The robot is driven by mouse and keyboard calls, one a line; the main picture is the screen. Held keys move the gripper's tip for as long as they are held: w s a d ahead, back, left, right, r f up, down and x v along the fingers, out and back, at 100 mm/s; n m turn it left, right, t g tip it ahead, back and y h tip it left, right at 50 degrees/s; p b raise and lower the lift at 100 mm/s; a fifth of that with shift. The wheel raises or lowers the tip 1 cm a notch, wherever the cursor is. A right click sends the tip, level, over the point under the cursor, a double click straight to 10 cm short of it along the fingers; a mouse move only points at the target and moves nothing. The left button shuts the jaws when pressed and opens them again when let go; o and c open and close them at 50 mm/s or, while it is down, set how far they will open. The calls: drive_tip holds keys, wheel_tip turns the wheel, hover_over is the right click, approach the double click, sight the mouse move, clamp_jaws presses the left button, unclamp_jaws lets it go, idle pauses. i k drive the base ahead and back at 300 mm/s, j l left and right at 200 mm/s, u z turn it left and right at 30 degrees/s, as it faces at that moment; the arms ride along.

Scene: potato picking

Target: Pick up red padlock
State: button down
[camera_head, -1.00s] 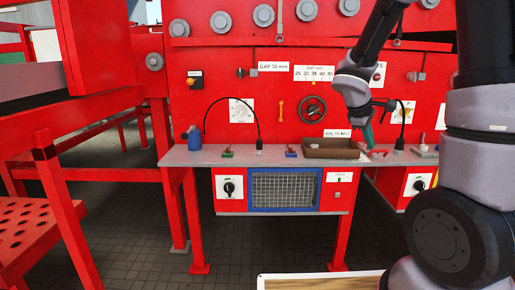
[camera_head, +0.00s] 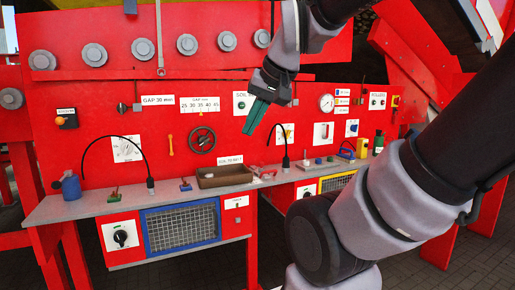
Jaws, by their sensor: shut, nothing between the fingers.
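My gripper (camera_head: 254,118), with teal fingers, is shut and empty. It hangs in the air in front of the red panel, above the grey shelf (camera_head: 110,204). A small red and pale item (camera_head: 268,174) lies on the shelf just right of the brown tray, below and slightly right of my gripper. It is too small to tell for sure whether it is the red padlock.
The brown tray (camera_head: 226,181) stands mid-shelf. A thin black lamp neck (camera_head: 285,142) rises right of it. Several small items and a yellow object (camera_head: 362,147) stand farther right. A blue container (camera_head: 71,187) stands at left.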

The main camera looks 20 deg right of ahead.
sight(395, 117)
drive_tip(key=z, duration=1.8)
drive_tip(key=i+l+z, duration=0.15)
drive_tip(key=i, duration=0.7)
drive_tip(key=i+l+z, duration=0.1)
drive_tip(key=i, duration=0.8)
drive_tip(key=i+z, duration=0.15)
drive_tip(key=i, duration=0.7)
drive_tip(key=i+z, duration=0.15)
drive_tip(key=i, duration=0.75)
drive_tip(key=i+j+z, duration=0.1)
drive_tip(key=i, duration=0.75)
drive_tip(key=j, duration=0.1)
